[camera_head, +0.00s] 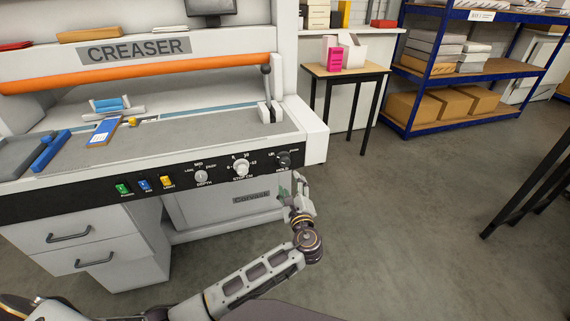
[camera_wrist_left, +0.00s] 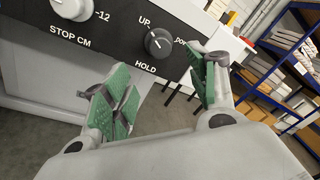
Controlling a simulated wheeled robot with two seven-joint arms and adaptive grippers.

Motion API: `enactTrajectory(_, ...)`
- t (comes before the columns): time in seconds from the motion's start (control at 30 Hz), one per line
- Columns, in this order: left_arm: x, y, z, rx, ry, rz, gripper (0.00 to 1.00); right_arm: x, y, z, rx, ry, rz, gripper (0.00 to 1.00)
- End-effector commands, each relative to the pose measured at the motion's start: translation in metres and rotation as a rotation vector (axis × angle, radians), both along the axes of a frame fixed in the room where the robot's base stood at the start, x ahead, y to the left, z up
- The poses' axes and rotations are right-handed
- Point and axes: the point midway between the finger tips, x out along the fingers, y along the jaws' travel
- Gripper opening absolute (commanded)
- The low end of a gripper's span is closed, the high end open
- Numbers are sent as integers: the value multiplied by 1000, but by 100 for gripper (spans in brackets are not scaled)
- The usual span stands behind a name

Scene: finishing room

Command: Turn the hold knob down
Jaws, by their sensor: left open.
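The hold knob (camera_head: 284,159) is a dark round knob at the right end of the creaser's black control panel (camera_head: 100,192). In the left wrist view the hold knob (camera_wrist_left: 157,42) sits between the labels UP on its left and a partly hidden word on its right, with HOLD below. My left gripper (camera_head: 294,190) is just below and in front of the knob. In the left wrist view the left gripper (camera_wrist_left: 161,84) is open and empty, its green pads apart, with the knob beyond the gap. My right gripper is not in view.
The white stop knob (camera_head: 240,168) and depth knob (camera_head: 201,177) are left of the hold knob, then lit green, blue and yellow buttons. A lever (camera_head: 266,85) stands above the panel. A small table (camera_head: 345,73) and blue shelf (camera_head: 480,68) stand right; floor between is clear.

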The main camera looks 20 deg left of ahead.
Motion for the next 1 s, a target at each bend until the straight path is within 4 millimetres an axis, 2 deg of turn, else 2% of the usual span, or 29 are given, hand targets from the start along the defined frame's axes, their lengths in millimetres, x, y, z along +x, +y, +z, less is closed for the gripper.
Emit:
enactTrajectory(0.27,27,14,-1,1,0,1,58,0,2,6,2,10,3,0)
enactTrajectory(0.6,66,33,0,1,0,1,58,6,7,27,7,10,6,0)
enactTrajectory(1.0,105,53,-1,0,1,1,58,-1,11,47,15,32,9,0)
